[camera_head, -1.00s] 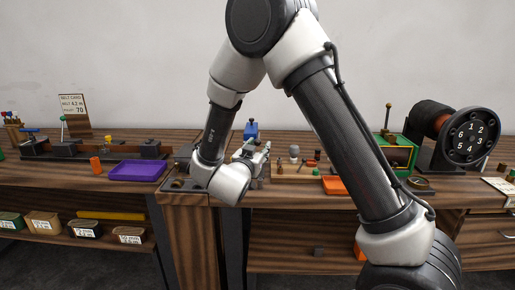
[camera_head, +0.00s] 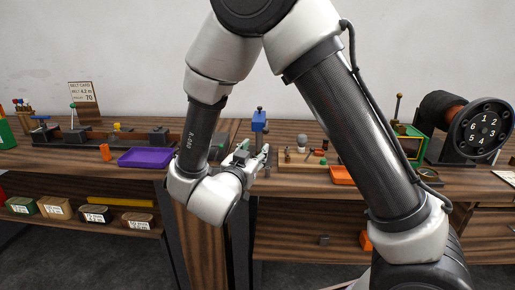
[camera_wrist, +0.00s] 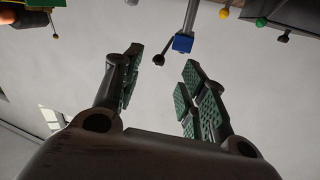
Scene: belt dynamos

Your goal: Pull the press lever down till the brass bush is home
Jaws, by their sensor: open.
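The press shows as a blue block (camera_head: 259,121) on an upright post at the back of the bench. In the wrist view its blue block (camera_wrist: 182,43) sits on a grey post, with a thin lever ending in a dark ball knob (camera_wrist: 158,60). My gripper (camera_head: 256,158) is open and empty, in front of the press in the head view. In the wrist view the green-padded fingers of my gripper (camera_wrist: 163,62) stand apart, and the knob appears between their tips. I cannot tell how far beyond them it is. I cannot make out the brass bush.
A purple tray (camera_head: 148,157) lies left of my arm, with an orange piece (camera_head: 105,152) beside it. An orange tray (camera_head: 342,175) and a wooden board (camera_head: 300,166) with small parts are on the right. A numbered drum (camera_head: 483,130) stands far right.

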